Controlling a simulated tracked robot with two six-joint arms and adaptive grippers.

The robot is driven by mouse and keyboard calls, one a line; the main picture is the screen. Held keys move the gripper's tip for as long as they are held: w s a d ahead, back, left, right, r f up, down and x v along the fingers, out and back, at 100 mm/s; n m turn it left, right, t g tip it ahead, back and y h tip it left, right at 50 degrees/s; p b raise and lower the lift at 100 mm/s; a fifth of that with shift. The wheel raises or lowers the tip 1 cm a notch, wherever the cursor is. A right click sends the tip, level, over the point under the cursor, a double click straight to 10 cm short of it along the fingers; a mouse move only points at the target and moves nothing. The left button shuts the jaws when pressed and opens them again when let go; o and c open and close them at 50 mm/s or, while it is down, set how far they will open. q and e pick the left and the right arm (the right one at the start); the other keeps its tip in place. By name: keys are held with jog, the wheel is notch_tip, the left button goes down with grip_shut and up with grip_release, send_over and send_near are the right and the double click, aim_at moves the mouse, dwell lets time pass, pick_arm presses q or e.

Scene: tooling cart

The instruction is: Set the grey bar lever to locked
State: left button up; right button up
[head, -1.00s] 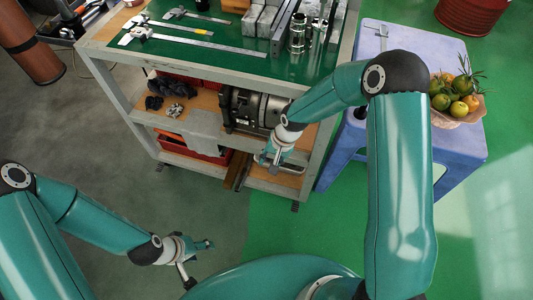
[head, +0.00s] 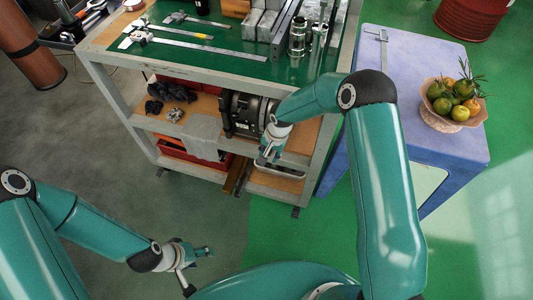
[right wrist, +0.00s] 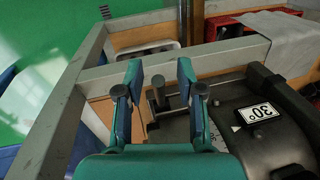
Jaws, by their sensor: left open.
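In the head view the machine (head: 246,113) sits on the cart's middle shelf. My right gripper (right wrist: 160,78) is open and appears empty; in the head view it (head: 269,152) hangs in front of the machine's right side and hides part of it. My left gripper (head: 197,266) is open and empty, low over the floor.
The cart's grey frame (head: 331,122) has a post close to my right gripper. Calipers (head: 155,33) and metal blocks (head: 262,24) lie on its green top. A grey cloth (head: 203,135) hangs off the shelf. A blue table (head: 405,120) with a fruit bowl (head: 447,118) stands right.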

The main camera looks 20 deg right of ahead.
grip_shut()
